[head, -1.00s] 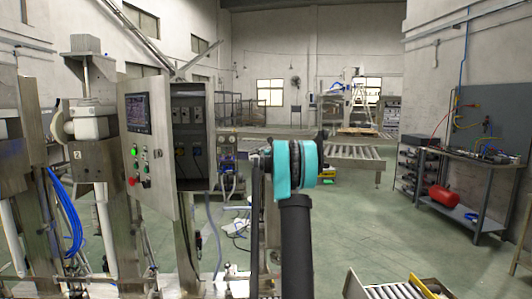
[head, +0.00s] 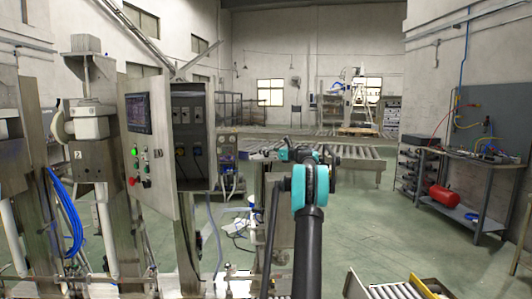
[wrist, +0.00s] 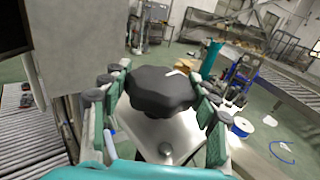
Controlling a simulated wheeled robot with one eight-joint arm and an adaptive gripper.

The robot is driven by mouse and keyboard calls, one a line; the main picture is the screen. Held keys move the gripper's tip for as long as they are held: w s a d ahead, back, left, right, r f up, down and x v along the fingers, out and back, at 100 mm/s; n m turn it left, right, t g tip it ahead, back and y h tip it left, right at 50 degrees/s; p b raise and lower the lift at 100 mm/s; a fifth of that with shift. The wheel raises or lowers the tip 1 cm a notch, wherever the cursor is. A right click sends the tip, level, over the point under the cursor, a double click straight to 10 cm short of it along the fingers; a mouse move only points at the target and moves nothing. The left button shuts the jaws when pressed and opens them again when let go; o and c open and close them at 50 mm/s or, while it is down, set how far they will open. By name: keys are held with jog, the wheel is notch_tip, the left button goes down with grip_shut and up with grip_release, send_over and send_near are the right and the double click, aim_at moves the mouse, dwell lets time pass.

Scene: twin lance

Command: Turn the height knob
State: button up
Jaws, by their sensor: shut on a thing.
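The height knob (wrist: 162,90) is a large black lobed knob with a small white mark on top, seen in the middle of the wrist view. It sits above a shiny metal plate (wrist: 165,142). My gripper (wrist: 160,84) is around it, with one green-and-black finger on its left side and one on its right, shut on it. In the head view my arm hides the knob, and I cannot make out the gripper's fingers clearly.
A control cabinet (head: 150,150) with its door open stands left of my arm. A roller conveyor (head: 345,160) runs behind it. A workbench with a red tank (head: 443,196) is at the right. Green floor (head: 390,225) is clear between arm and bench.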

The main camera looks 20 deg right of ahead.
dwell(0.5)
jog(key=o, duration=1.2)
jog(key=shift+c, duration=0.2)
jog(key=shift+y, duration=0.3)
jog(key=v, duration=1.2)
jog(key=shift+r, duration=0.15)
